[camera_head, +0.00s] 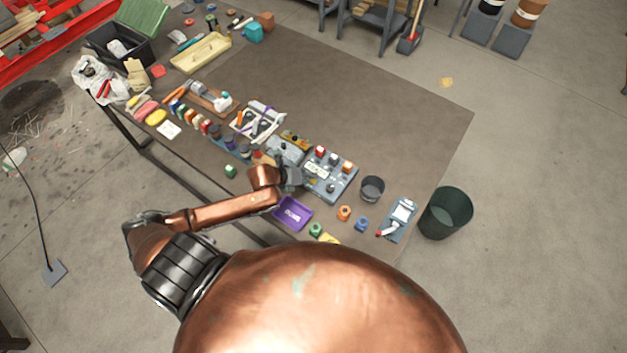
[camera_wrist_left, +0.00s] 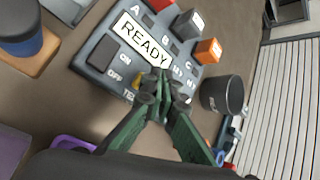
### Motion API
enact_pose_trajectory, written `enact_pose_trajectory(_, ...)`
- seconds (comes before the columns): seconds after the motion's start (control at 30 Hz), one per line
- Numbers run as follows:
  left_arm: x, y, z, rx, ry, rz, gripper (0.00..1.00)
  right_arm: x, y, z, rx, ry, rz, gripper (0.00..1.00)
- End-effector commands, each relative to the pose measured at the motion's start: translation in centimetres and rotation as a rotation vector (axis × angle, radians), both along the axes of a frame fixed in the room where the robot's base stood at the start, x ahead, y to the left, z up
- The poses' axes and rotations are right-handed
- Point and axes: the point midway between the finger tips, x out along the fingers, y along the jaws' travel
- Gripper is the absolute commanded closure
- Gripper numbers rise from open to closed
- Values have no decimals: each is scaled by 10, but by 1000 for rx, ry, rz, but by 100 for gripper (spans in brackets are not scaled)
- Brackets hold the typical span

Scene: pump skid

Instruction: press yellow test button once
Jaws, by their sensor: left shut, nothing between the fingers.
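The grey control panel (camera_head: 345,183) lies on the table in the head view. In the left wrist view the panel (camera_wrist_left: 98,52) has a white display reading READY, a dark ON/OFF switch and labels A, B and C. A yellow button (camera_wrist_left: 138,77) shows only in part beside the partly covered TEST label; my fingers hide the rest. My left gripper (camera_wrist_left: 164,88) is shut and empty, its fingertips over the panel's lower edge near this button. I cannot tell whether they touch it. In the head view the left gripper (camera_head: 296,179) is at the panel's left side. My right gripper is not in view.
Orange (camera_wrist_left: 207,50) and grey (camera_wrist_left: 188,23) block-like pieces stand on the panel. A dark cup (camera_head: 372,188) stands to its right. A purple tray (camera_head: 293,214) lies nearer me, left of orange and blue nuts. A dark bin (camera_head: 445,212) stands beyond the table edge.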

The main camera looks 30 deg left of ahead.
Motion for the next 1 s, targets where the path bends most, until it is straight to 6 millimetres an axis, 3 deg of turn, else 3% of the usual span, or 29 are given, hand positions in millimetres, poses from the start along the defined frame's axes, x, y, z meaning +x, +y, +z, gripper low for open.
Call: enact_pose_trajectory(1.0,0,0,-10,0,0,0,100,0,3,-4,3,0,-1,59)
